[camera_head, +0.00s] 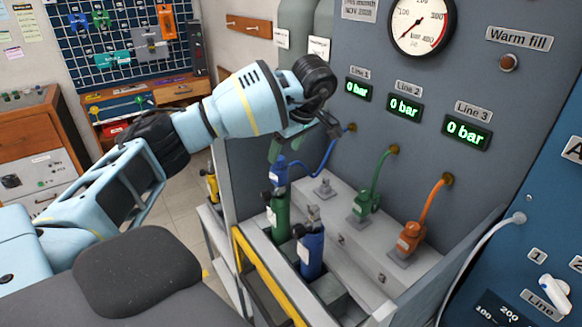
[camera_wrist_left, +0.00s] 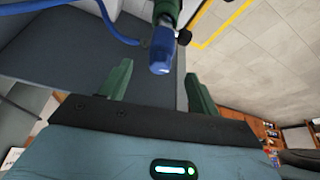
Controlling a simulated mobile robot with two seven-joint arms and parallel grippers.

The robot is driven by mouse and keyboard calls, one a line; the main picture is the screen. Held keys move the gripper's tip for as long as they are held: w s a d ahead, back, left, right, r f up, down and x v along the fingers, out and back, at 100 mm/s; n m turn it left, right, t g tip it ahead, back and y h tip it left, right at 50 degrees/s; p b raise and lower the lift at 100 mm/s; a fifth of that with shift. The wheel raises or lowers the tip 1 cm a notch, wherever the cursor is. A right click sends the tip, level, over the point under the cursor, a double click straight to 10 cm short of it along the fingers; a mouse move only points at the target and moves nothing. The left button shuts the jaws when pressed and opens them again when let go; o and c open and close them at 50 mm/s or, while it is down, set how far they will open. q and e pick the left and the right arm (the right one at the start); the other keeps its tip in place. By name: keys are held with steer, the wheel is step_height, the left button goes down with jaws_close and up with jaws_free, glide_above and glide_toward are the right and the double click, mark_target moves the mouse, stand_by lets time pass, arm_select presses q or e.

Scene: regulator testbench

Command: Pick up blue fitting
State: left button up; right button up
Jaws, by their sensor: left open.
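The blue fitting (camera_head: 279,171) sits at the top of a green gas bottle (camera_head: 279,215), with the blue hose (camera_head: 322,160) running close to it and up to the panel. My left gripper (camera_head: 287,147) is just above the fitting, pointing down, open and empty. In the left wrist view the blue fitting (camera_wrist_left: 161,55) lies ahead of the gap between the two green fingers (camera_wrist_left: 158,88), apart from both. My right gripper is in neither view.
A blue bottle (camera_head: 311,252) stands beside the green one. Green (camera_head: 364,202) and orange (camera_head: 410,238) fittings with hoses stand on the grey bench (camera_head: 345,243). The grey panel (camera_head: 420,150) rises close behind. A yellow rail (camera_head: 262,280) edges the front.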

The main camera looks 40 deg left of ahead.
mark_target(279, 167)
arm_select(q)
steer(key=shift+w, duration=0.2)
steer(key=shift+s, duration=0.15)
steer(key=shift+s+a+f+b, duration=0.15)
steer(key=shift+s+f+b, duration=0.05)
steer(key=shift+f, duration=0.35)
steer(key=shift+s+a+f+b, duration=0.15)
steer(key=shift+f, duration=0.35)
steer(key=shift+w+a+f, duration=0.1)
steer(key=shift+f, duration=0.15)
steer(key=shift+w+a, duration=0.1)
steer(key=shift+x, duration=2.4)
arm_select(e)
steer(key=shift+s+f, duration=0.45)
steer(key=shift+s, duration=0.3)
arm_select(q)
steer(key=c, duration=1.2)
